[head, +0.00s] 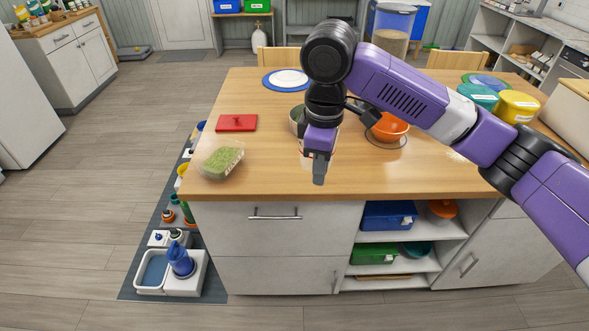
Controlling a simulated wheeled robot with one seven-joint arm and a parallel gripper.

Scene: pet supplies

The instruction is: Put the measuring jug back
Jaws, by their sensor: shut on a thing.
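My gripper (318,170) points down over the middle of the wooden table, near its front half. It is shut on a pale, see-through thing (334,150) that looks like the measuring jug. My fingers and wrist hide most of it, and I cannot tell whether its base touches the table. A grey-green round container (296,120) stands just behind my gripper, partly hidden by my wrist.
A clear tub of green stuff (221,159) and a red lidded thing (236,123) sit at the left. An orange bowl (389,128) is right of my gripper. Yellow (517,107) and teal (477,96) tubs stand at the right. The table (270,180) front is clear. Shelves (400,238) open below.

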